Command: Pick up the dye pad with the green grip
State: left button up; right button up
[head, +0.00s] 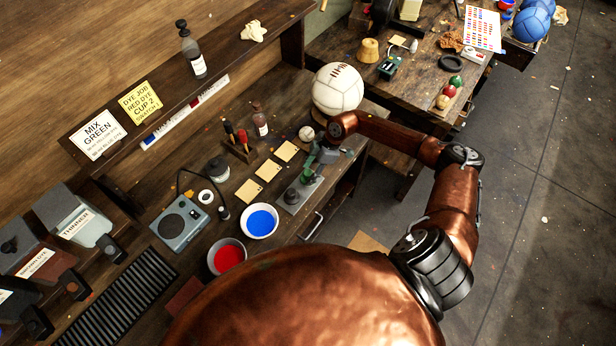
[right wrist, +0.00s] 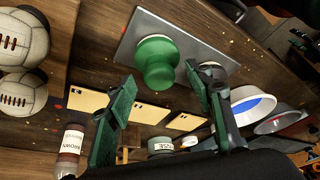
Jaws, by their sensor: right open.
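The dye pad with the green grip (head: 307,173) stands on a grey metal plate (head: 287,208) on the bench. In the right wrist view its round green grip (right wrist: 157,58) shows between and just beyond my fingertips. My right gripper (right wrist: 160,76) is open and empty, with one finger on each side of the grip; I cannot tell whether either touches it. In the head view my right gripper (head: 323,158) is over the plate's far end. A second pad with a dark grip (head: 291,195) stands on the same plate, partly behind a finger in the wrist view. My left gripper is out of view.
Bowls of blue dye (head: 260,221) and red dye (head: 227,258) stand left of the plate. Yellowish cards (head: 268,170) lie beside it. A large white ball (head: 338,88) and a small ball (head: 306,133) are beyond. A brush stand (head: 240,146) and a bottle (head: 260,121) are nearby.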

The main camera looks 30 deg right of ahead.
jog(key=shift+x, duration=0.8)
jog(key=shift+c, duration=0.4)
jog(key=c, duration=1.2)
